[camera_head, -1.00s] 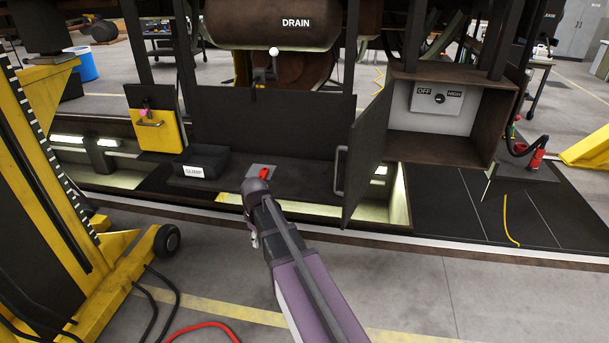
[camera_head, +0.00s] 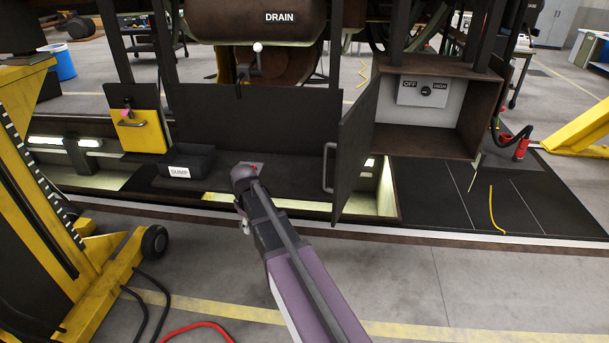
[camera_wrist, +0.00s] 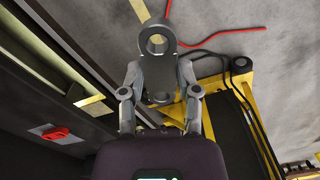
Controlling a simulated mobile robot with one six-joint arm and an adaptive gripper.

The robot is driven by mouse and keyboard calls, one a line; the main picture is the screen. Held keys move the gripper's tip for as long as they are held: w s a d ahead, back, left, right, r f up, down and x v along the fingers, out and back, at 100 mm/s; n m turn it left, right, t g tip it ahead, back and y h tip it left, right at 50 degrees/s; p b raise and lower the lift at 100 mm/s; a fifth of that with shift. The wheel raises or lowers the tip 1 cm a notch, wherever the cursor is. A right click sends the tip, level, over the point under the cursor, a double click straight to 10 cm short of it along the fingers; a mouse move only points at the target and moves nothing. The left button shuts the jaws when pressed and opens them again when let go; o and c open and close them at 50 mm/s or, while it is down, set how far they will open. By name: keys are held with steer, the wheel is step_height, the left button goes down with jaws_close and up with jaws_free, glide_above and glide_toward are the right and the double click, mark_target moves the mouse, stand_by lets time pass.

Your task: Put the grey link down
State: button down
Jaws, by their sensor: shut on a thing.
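The grey link (camera_wrist: 157,44), with a round eye at its far end, is held between the fingers of my gripper (camera_wrist: 160,84) in the wrist view. The gripper is shut on its body, and the eye end sticks out past the fingers above the floor. A small red piece on a grey plate (camera_wrist: 55,133) lies to the left of the gripper in the wrist view. In the head view that plate (camera_head: 256,166) shows just behind my arm's end, on the dark ledge.
A yellow lift (camera_head: 95,270) on wheels is at the left. An open cabinet (camera_head: 440,140) with a switch is at the right. A black mat (camera_head: 470,200) beyond it holds a yellow strip.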

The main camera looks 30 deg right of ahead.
steer(key=w+d+r+n+p, duration=0.2)
steer(key=w+d+r+p, duration=0.1)
steer(key=w+d, duration=0.9)
steer(key=w+d+r+n+p, duration=0.2)
steer(key=w+d+r+p, duration=0.1)
steer(key=w+d, duration=0.9)
steer(key=shift+w+r, duration=0.3)
steer(key=shift+w, duration=0.1)
steer(key=shift+d, duration=0.1)
steer(key=b, duration=0.6)
glide_above(289, 177)
step_height(289, 177, down, 6)
steer(key=shift+f, duration=0.15)
steer(key=shift+f, duration=0.1)
steer(key=shift+f+b, duration=1.8)
steer(key=shift+b, duration=0.15)
steer(key=shift+f, duration=0.15)
steer(key=shift+c, duration=1.6)
jaws_free()
